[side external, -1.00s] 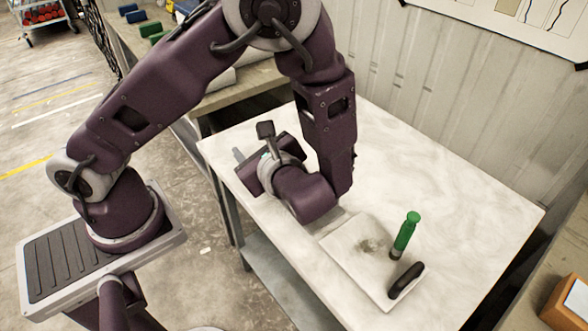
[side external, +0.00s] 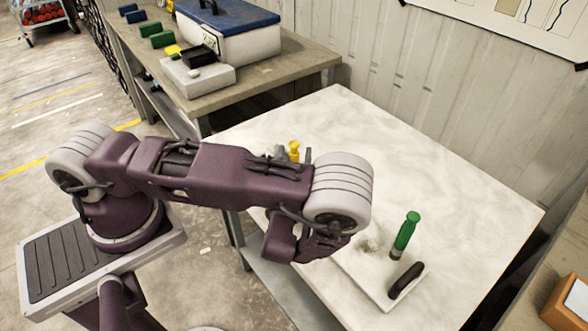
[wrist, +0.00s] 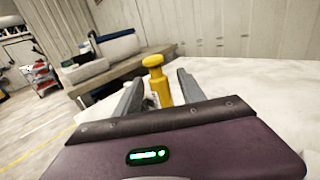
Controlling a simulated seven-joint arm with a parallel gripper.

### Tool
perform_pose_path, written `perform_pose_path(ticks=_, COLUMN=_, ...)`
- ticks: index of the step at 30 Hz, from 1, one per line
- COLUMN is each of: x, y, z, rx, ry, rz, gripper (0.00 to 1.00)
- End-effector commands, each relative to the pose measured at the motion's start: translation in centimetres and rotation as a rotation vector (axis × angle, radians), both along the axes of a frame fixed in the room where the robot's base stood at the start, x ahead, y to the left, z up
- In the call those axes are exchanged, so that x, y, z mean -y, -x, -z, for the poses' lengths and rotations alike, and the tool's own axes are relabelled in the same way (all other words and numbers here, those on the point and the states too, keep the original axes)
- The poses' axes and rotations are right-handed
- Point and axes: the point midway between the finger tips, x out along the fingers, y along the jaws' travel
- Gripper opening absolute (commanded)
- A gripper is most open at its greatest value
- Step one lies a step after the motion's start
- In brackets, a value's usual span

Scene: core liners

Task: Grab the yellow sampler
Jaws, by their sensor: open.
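The yellow sampler (wrist: 157,74) stands upright on the white table, with its round cap on top. In the wrist view it appears between the two grey fingers of my gripper (wrist: 160,79), which is open. A gap shows on each side of the sampler, and I cannot tell how far ahead of the fingertips it is. In the side view only the top of the yellow sampler (side external: 294,148) shows above my arm; its lower part and most of my gripper are hidden behind the arm.
A green sampler (side external: 406,232) stands on a pale tray (side external: 365,273) with a black object (side external: 406,280) near its front corner. A bench (side external: 265,85) behind holds a blue-lidded box (side external: 238,40) and several coloured blocks. The table's right and back are clear.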

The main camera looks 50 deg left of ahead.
Motion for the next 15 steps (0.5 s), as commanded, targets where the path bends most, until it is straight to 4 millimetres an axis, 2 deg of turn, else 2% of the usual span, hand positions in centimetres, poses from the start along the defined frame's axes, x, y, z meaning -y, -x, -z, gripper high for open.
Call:
perform_pose_path(ticks=1, x=0.01, y=0.01, z=-0.01, rx=0.0, ry=0.0, rz=0.0, gripper=0.47)
perform_pose_path(ticks=8, x=0.03, y=0.03, z=-0.02, rx=0.0, ry=0.0, rz=-0.001, gripper=0.02)
perform_pose_path(ticks=15, x=0.03, y=0.04, z=-0.03, rx=0.001, ry=0.001, rz=-0.001, gripper=0.0)
